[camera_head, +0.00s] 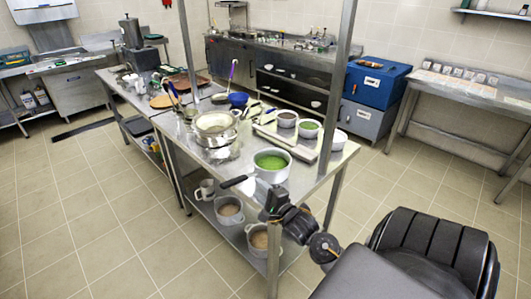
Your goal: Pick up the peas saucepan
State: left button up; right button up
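The peas saucepan (271,164) is a light metal pan full of bright green. It stands upright near the front corner of the steel worktable. Its dark handle (234,182) points left and toward me. My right gripper (262,192) comes in from the lower right, just in front of the pan and to the right of the handle's end. It is small in the picture and seen from behind, so I cannot tell whether its fingers are apart or touch the pan. My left gripper is not in view.
A metal pot with a strainer (216,124) stands behind the pan to the left. A smaller green-filled pot (309,127) and a brown-filled pot (287,118) stand behind to the right. A steel post (338,85) rises there. Pots (229,210) fill the lower shelf.

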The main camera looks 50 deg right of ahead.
aim_at(246, 179)
jog(key=shift+w+r, duration=0.15)
jog(key=shift+w, duration=0.15)
jog(key=w, duration=0.4)
jog(key=shift+d+p, duration=0.25)
jog(key=shift+p, duration=0.15)
jog(key=shift+w+d, duration=0.1)
jog(key=shift+w, duration=0.25)
jog(key=shift+w+f, duration=0.1)
jog(key=shift+f, duration=0.1)
jog(key=shift+w+r, duration=0.1)
jog(key=shift+w, duration=0.05)
jog(key=w, duration=0.1)
jog(key=w+p, duration=0.1)
jog(key=w, duration=0.3)
jog(key=shift+d+f+p, duration=0.15)
jog(key=shift+f+p, duration=0.15)
jog(key=shift+f, duration=0.05)
jog(key=shift+s, duration=0.1)
jog(key=shift+c, duration=0.6)
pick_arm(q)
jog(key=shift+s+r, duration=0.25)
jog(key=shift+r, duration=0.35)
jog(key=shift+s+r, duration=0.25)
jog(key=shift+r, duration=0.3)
pick_arm(e)
grip_shut()
jog(key=shift+r, duration=0.1)
